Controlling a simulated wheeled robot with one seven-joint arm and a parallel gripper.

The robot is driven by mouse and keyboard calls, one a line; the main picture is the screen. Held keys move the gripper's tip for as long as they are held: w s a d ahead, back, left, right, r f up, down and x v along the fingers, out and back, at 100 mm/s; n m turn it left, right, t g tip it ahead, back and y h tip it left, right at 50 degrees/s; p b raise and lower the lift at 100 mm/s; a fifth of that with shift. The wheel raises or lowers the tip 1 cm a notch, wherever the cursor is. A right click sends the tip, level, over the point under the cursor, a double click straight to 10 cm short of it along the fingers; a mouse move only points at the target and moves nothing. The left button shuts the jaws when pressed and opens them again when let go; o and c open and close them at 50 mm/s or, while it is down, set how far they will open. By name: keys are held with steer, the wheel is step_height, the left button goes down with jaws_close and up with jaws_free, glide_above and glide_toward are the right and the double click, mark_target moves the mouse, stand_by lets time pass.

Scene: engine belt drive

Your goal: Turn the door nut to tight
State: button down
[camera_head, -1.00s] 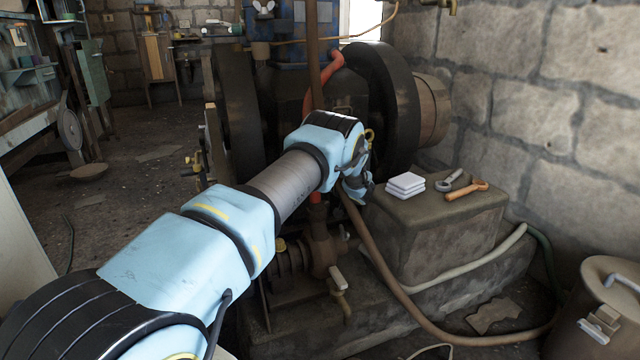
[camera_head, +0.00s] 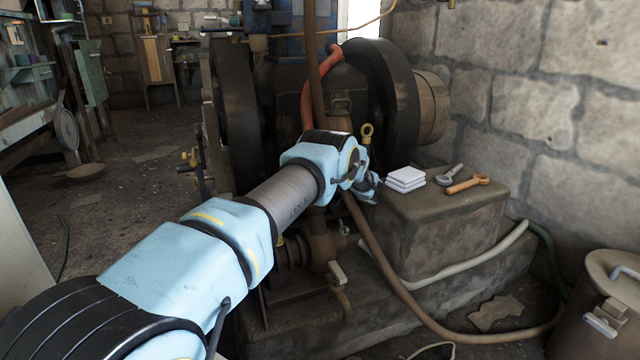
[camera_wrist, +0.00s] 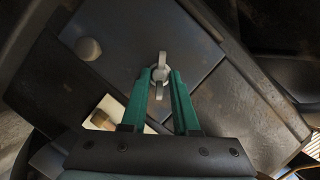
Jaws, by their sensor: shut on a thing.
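The door nut (camera_wrist: 160,58) is a small grey wing nut in the wrist view, standing on a dark metal door plate (camera_wrist: 150,28). My gripper (camera_wrist: 161,76) has two green fingers, one on each side of the nut, and is shut on it. One wing sticks out past the fingertips and the other lies between the fingers. In the head view my gripper (camera_head: 368,187) is small and dark against the engine (camera_head: 345,120). The nut cannot be made out there, hidden by my wrist.
A stone block right of my gripper bears folded white cloths (camera_head: 406,177), a grey wrench (camera_head: 449,175) and an orange-handled tool (camera_head: 467,185). A brown hose (camera_head: 383,262) hangs below my wrist. A rounded bolt head (camera_wrist: 88,49) sits on the plate left of the nut.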

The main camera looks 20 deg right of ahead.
steer(key=c, duration=0.7)
jaws_free()
